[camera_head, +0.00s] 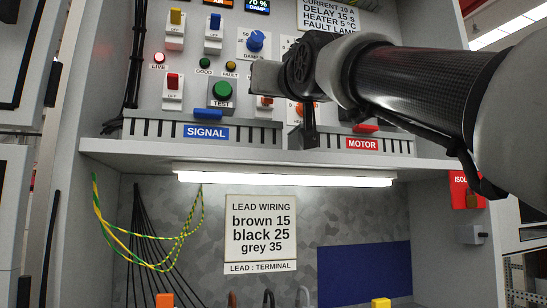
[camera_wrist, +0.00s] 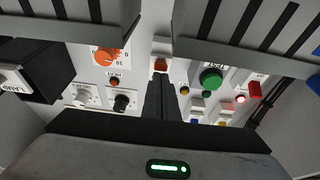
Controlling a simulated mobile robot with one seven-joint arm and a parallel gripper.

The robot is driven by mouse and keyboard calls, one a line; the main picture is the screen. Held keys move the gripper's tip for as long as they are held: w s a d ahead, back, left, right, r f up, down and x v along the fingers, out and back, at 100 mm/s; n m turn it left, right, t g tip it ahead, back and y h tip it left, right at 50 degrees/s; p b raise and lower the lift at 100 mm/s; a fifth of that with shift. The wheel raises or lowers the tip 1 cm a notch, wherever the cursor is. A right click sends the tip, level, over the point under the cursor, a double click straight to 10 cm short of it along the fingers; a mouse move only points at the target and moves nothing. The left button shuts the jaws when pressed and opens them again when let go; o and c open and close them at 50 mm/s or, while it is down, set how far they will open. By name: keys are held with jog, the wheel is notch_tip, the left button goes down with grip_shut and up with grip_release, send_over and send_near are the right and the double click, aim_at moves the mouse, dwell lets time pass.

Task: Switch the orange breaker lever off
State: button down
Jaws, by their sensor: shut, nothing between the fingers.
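The orange breaker lever (camera_head: 265,101) sits on a white plate to the right of the green TEST button in the head view, partly hidden by my gripper. In the wrist view, an orange-red lever (camera_wrist: 160,65) shows just beyond the fingertips. My gripper (camera_wrist: 160,79) is shut and empty, its dark fingers pointing at the lever's plate. I cannot tell whether the fingertips touch the lever. Its on or off position is not clear. In the head view the hand covers the panel around the lever, and the fingertips are not clear.
The green TEST button (camera_head: 221,91), a red switch (camera_head: 173,82) and a blue knob (camera_head: 256,40) are close by. An orange knob (camera_wrist: 107,56) is beside the lever. The SIGNAL duct (camera_head: 160,130) and MOTOR duct (camera_head: 400,143) run below. A lit lamp (camera_head: 285,179) hangs under the shelf.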

jog(key=shift+w+a+f, duration=0.15)
jog(key=shift+w+f, duration=0.3)
jog(key=shift+f, duration=0.4)
notch_tip(320, 180, up, 5)
jog(key=s+p, duration=0.2)
jog(key=p, duration=0.1)
jog(key=s+d+f+b, duration=0.2)
jog(key=s+f+b, duration=0.1)
jog(key=s+f, duration=0.4)
jog(key=shift+s+d, duration=0.15)
jog(key=shift+d, duration=0.2)
